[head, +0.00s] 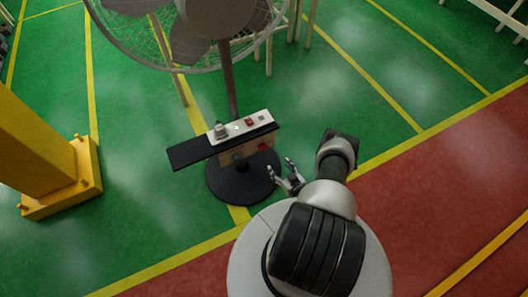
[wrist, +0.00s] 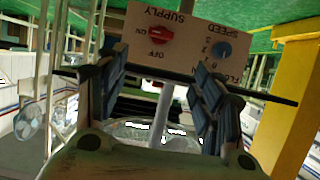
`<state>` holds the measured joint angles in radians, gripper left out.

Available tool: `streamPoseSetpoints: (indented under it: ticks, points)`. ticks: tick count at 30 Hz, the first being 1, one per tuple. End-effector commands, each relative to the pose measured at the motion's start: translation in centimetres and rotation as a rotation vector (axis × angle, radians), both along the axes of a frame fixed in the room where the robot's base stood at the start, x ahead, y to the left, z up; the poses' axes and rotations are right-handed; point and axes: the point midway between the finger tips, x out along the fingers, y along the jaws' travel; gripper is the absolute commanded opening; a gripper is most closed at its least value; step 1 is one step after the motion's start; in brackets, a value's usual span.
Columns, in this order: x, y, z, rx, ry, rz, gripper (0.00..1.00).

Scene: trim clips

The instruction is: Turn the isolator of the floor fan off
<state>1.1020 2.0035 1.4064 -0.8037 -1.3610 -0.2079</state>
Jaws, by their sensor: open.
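The floor fan (head: 228,80) stands with its cage at the top of the head view, on a round black base (head: 228,192). The control box on its post carries a red isolator knob (head: 263,147), which the wrist view shows upside down (wrist: 160,36) under the word SUPPLY, with ON and OFF marks beside it. The red handle lies roughly sideways, seemingly along the ON mark. A blue SPEED knob (wrist: 222,49) sits beside it. My gripper (head: 280,167) is open and empty, just in front of the box, its fingers (wrist: 160,62) spread and apart from the knob.
A black shelf (head: 190,153) sticks out left of the box. A yellow pillar (head: 40,140) stands at the left. The red floor (head: 430,190) at the right is clear.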

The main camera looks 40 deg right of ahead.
Motion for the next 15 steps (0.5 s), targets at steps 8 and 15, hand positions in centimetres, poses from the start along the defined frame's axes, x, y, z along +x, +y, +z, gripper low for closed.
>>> streamPoseSetpoints:
  ticks: [8,15]
  points:
    - [5.3,-1.1,-2.6,-0.003,0.0,0.007,0.62]
    - [10.1,-2.2,-4.5,-0.002,0.0,0.005,0.62]
